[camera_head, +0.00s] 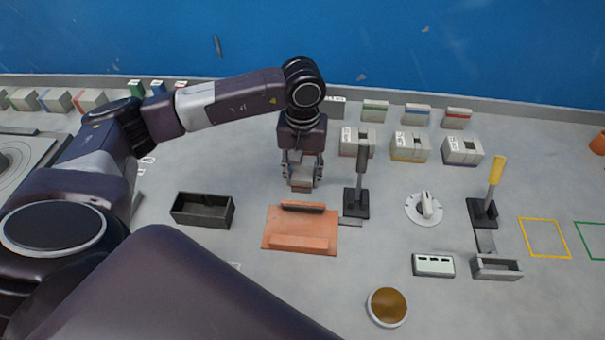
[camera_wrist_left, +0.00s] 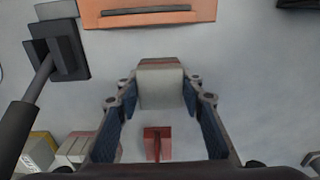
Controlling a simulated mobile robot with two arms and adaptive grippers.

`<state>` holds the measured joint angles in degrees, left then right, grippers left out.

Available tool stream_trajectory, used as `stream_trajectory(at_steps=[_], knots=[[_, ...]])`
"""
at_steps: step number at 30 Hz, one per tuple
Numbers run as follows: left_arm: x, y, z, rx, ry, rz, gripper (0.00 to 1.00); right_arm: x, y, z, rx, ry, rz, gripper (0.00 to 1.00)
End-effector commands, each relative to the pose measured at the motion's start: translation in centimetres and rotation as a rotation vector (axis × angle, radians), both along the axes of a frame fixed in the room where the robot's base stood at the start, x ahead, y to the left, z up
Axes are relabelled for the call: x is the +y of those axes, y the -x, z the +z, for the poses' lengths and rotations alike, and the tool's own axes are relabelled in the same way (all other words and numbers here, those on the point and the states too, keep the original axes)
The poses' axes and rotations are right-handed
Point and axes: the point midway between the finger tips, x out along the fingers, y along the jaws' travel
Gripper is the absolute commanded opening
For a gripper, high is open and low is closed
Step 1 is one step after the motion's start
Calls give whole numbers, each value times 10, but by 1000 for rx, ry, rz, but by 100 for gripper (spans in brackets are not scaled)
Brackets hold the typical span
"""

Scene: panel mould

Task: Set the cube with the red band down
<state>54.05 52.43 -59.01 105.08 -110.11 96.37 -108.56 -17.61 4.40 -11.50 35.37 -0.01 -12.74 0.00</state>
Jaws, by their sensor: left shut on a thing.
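My left gripper (camera_head: 301,180) points down behind the orange panel mould (camera_head: 271,242). It is shut on a pale grey cube (camera_head: 301,172), which also shows between the fingers in the left wrist view (camera_wrist_left: 161,88). A red-brown band runs along the cube's far edge in that view. The cube is close to the grey surface; I cannot tell whether it touches. In the left wrist view the mould (camera_wrist_left: 150,14) lies beyond the cube, apart from it. My right gripper is not in view.
A black lever (camera_head: 358,190) stands right of the gripper, with several slotted boxes (camera_head: 409,147) behind. A dark open tray (camera_head: 203,209) lies at the left. In the left wrist view a small red piece (camera_wrist_left: 158,144) shows between the fingers. Bare surface surrounds the cube.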

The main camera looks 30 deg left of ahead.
Motion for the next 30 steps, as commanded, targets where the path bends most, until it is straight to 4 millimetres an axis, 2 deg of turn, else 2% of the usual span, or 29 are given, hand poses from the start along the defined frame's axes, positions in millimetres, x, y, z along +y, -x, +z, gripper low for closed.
stream_trajectory(at_steps=[5, 6, 10, 19, 23, 30], knots=[[0, 0, -4, -1, 0, 0, 8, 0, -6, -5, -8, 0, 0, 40], [0, 0, -3, 0, 1, 0, 38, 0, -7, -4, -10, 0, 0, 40], [0, 0, -2, 0, 0, 0, 52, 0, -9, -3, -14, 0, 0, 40], [0, 0, -1, 0, 0, 0, 53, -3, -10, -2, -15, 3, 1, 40], [0, -1, 6, -4, 1, 0, 53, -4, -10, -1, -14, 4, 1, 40], [-1, -2, 54, -7, 1, -1, 53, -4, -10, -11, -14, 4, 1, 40]])
